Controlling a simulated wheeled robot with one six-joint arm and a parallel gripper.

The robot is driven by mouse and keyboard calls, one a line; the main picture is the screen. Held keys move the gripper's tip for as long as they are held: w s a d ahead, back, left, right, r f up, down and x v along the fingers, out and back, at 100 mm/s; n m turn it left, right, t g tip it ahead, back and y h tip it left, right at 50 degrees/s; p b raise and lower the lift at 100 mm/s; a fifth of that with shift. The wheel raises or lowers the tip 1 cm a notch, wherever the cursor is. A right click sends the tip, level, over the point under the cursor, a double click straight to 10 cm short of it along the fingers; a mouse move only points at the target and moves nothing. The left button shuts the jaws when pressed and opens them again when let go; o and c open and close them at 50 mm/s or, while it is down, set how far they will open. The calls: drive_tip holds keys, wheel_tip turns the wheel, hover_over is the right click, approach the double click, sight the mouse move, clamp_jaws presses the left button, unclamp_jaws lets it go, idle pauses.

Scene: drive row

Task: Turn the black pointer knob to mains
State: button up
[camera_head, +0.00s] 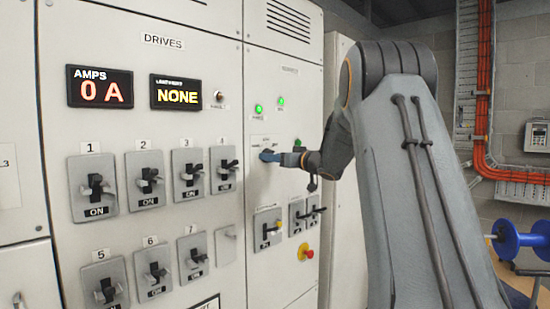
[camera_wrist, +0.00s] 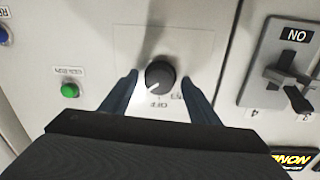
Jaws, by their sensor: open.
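The black pointer knob (camera_wrist: 160,73) is on a pale panel plate in the wrist view. Its white mark points down and slightly left in that picture, on the side of the upside-down OFF label. Another small label beside OFF is too blurred to read. My gripper (camera_wrist: 160,78) is open, with one blue finger on each side of the knob. A gap shows between each finger and the knob. In the head view my gripper (camera_head: 272,157) is at the panel, and the knob is mostly hidden behind it.
A switch (camera_wrist: 285,72) is right of the knob in the wrist view, and a green lamp (camera_wrist: 69,90) is left. In the head view, lever switches (camera_head: 267,228) and a red emergency button (camera_head: 306,252) sit below my gripper. The AMPS display (camera_head: 100,87) reads 0 A.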

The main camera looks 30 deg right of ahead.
drive_tip(key=c, duration=1)
drive_tip(key=shift+c, duration=0.2)
drive_tip(key=n+y+b, duration=0.1)
drive_tip(key=n+b, duration=0.6)
drive_tip(key=n, duration=0.3)
drive_tip(key=n+b, duration=0.8)
drive_tip(key=n, duration=0.2)
drive_tip(key=shift+w+d+f+n+y, duration=0.1)
drive_tip(key=shift+d+n+y, duration=0.05)
drive_tip(key=shift+n+y, duration=0.2)
drive_tip(key=shift+n+b, duration=0.25)
drive_tip(key=shift+b, duration=0.05)
